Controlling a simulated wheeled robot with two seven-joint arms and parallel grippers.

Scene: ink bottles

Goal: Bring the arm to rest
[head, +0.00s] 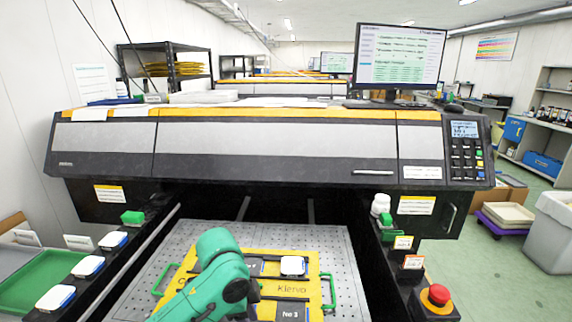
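One of my arms, green with a dark joint, rises from the bottom edge in the head view and covers part of a yellow tray (184,270). I cannot make out a gripper on it, and no other gripper shows. The tray has green handles and lies on a perforated grey metal bed. A white-topped item (293,265), perhaps an ink bottle, sits on its far right part. Dark panels and lettering show on the tray, partly covered by my arm. A white bottle (380,204) stands on the right rail of the printer.
Several white-topped items (113,240) line the left rail beside a green tray (40,283). A red emergency button (438,295) is on the right rail. The large printer (250,145) spans the back. The bed is bare right of the yellow tray.

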